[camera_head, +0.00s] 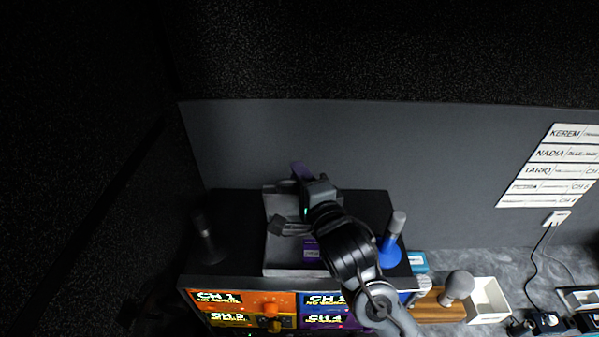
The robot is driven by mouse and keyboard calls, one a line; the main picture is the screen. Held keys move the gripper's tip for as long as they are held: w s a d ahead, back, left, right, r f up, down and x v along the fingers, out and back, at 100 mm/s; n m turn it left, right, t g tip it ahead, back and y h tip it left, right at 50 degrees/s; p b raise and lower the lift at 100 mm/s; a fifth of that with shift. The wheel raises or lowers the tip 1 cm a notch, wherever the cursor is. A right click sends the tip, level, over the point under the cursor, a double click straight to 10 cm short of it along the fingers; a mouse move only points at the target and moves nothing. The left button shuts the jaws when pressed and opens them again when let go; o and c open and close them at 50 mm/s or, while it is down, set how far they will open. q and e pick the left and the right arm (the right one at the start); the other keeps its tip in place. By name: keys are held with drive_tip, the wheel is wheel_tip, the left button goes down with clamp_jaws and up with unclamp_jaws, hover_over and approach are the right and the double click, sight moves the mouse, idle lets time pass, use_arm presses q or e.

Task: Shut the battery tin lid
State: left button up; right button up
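A pale grey, box-like container (292,271), which appears to be the battery tin, sits on the black surface near the middle of the head view. A purple labelled item (311,252) shows inside it. My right gripper (299,208) reaches over the container from the lower right, and its hand and arm cover much of the container's right side. A dark purple piece (302,171) stands at the container's back edge by the gripper. The lid cannot be made out clearly. Whether the fingers are open or touching anything is unclear. My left gripper is not in view.
A blue-based stand with a grey knob (389,250) is right of my arm. A dark cylindrical item (206,240) is at left. Colourful channel screens (243,301) line the front. A white open box (486,300) lies right. A grey wall rises behind.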

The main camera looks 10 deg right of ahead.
drive_tip(key=shift+w, duration=0.2)
clamp_jaws()
idle(0.3)
